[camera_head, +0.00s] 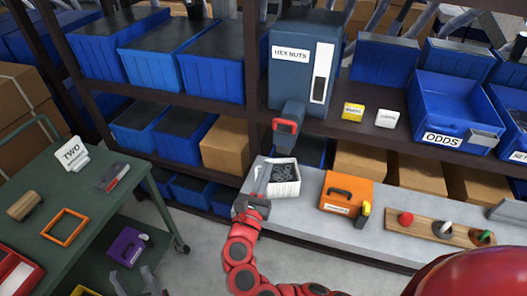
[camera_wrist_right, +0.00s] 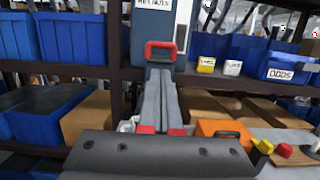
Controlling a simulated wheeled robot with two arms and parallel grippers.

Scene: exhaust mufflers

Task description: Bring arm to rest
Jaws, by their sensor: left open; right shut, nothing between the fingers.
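My right gripper (camera_head: 263,172) is shut and empty, over the left side of a white tray (camera_head: 296,187) of dark nuts on the grey bench. In the right wrist view the closed fingers (camera_wrist_right: 159,78) point towards the spout of the hex-nuts dispenser (camera_head: 292,62), just below its red handle (camera_head: 285,126). I cannot tell whether they touch the spout. The tray is mostly hidden behind the fingers there. My left gripper (camera_head: 134,274) shows at the bottom left edge, its two dark fingers spread apart and empty, beside the green cart (camera_head: 80,205). Most of it is cut off.
An orange case (camera_head: 347,192) stands on the bench right of the tray, then a wooden board (camera_head: 420,228) with coloured knobs. Yellow and white boxes sit on the shelf near the blue odds bin (camera_head: 452,104). A purple box (camera_head: 128,247) is on the cart's lower shelf.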

